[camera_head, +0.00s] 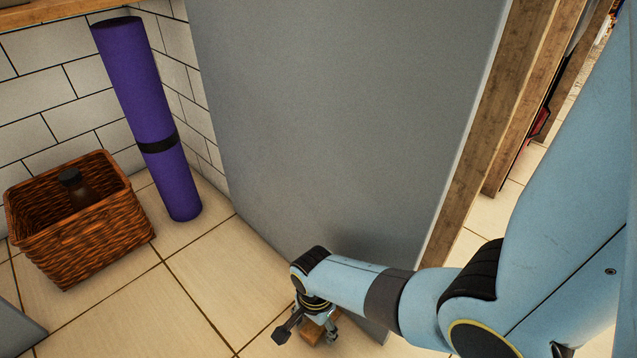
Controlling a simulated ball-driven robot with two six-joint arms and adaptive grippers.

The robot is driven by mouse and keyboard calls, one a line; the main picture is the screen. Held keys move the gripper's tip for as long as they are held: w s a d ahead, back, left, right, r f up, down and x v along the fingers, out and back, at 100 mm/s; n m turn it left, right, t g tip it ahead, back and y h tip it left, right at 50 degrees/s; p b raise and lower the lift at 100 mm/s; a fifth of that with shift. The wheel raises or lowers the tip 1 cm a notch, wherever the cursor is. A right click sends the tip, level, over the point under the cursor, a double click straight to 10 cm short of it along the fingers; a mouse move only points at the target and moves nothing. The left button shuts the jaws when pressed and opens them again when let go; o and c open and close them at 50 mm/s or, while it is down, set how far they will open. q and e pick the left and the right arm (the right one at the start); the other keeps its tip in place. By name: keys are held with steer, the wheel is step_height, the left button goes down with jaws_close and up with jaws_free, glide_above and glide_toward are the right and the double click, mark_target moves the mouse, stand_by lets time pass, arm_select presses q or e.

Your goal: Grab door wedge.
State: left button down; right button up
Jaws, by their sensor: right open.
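The door wedge (311,333) is a small brown wooden piece on the tiled floor, near the lower edge of the grey door (345,110). My right gripper (307,335) points down at it and is open, with one finger to the left of the wedge and the other to its right. The wrist and fingers hide part of the wedge. I cannot tell whether the fingers touch it. My left gripper is not in view.
A brown wicker basket (85,235) holding a dark bottle (75,185) stands at the left. A purple rolled mat (140,95) leans by the tiled wall. A wooden door frame (480,140) stands at the right. Floor left of the gripper is clear.

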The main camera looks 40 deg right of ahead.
steer(key=c, duration=1.2)
steer(key=shift+r, duration=0.1)
